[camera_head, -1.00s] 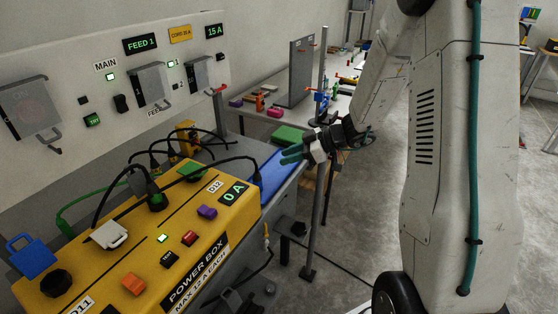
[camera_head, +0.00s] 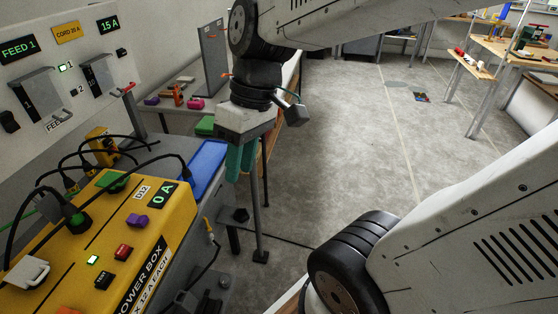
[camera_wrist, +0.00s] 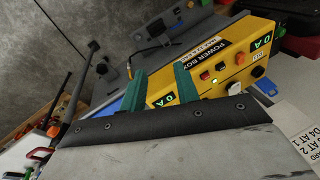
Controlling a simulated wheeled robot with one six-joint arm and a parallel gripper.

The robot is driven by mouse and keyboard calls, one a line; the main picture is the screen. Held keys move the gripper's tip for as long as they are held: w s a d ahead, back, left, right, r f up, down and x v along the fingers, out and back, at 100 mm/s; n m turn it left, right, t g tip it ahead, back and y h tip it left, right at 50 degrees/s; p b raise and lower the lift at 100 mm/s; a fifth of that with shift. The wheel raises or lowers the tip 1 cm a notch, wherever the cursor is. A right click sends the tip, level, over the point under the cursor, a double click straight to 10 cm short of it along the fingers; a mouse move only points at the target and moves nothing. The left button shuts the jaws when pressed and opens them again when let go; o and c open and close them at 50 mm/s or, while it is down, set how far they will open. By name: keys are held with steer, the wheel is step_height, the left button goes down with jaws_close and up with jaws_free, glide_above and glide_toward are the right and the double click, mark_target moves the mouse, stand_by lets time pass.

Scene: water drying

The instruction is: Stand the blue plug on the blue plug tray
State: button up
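A flat blue tray (camera_head: 206,166) lies on the grey bench behind the yellow power box, and I see nothing standing on it. I cannot pick out a blue plug in the views now. My gripper (camera_head: 238,172) points down at the bench's right edge, to the right of the tray in the head view. In the wrist view its two green fingers (camera_wrist: 160,72) are apart with nothing between them.
A white switch panel (camera_head: 60,75) stands behind at the left. A grey upright board (camera_head: 213,58) stands on the farther table. The floor (camera_head: 370,130) to the right is open.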

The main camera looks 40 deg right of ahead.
steer(key=s+d+r+m+t+h, duration=0.1)
steer(key=s+d+m+h, duration=0.2)
steer(key=s, duration=0.3)
steer(key=shift+d+r+m, duration=0.15)
steer(key=shift+d+m, duration=0.1)
steer(key=shift+m, duration=0.35)
